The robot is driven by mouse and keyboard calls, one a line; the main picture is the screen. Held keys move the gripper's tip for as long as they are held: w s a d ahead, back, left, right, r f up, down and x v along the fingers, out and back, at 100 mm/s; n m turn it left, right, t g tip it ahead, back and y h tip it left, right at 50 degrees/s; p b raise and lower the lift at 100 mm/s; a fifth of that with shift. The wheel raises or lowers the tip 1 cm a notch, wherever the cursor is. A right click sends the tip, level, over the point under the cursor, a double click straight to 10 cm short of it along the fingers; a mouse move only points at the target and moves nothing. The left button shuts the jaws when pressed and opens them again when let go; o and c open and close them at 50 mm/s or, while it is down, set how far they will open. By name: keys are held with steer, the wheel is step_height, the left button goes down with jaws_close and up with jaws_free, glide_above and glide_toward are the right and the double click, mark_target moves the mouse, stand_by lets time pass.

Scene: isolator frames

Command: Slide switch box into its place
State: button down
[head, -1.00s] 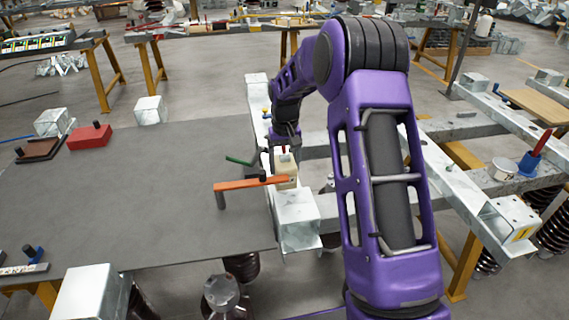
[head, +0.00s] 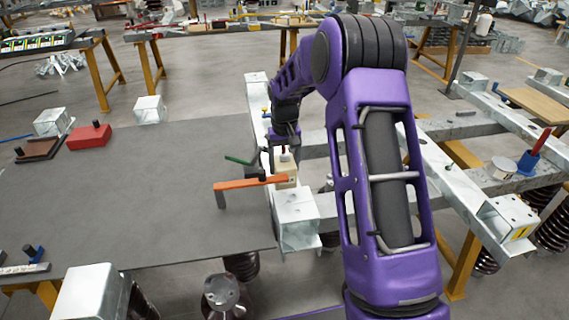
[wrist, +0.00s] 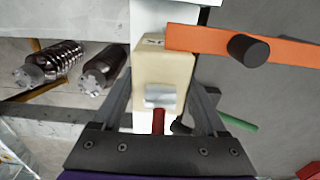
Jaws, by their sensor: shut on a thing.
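The switch box is a cream block (head: 287,174) with a red handle, on the galvanised beam to the right of the grey table. In the wrist view the box (wrist: 165,75) sits between the fingers of my gripper (wrist: 162,102), with a metal bracket and the red handle on the near side. My gripper (head: 284,153) is shut on the box. An orange bar with a black knob (head: 240,184) lies close against the box on its left; in the wrist view the bar (wrist: 280,46) reaches over the box's far right corner. The underside of the box is hidden.
The grey table top (head: 150,200) is mostly clear. A green-handled piece (head: 238,160) lies near the box. A red block (head: 89,136) stands at the table's far left. A galvanised box end (head: 296,215) is just in front. Ribbed insulators (wrist: 60,62) hang beside the beam.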

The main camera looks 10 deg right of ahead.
steer(key=shift+s+f, duration=0.45)
steer(key=shift+f, duration=0.15)
jaws_free()
steer(key=shift+r, duration=0.1)
steer(key=shift+w+r+p, duration=0.2)
steer(key=shift+r+p, duration=1.2)
steer(key=shift+r, duration=0.55)
steer(key=shift+r+p, duration=2.05)
steer(key=shift+r, duration=1.15)
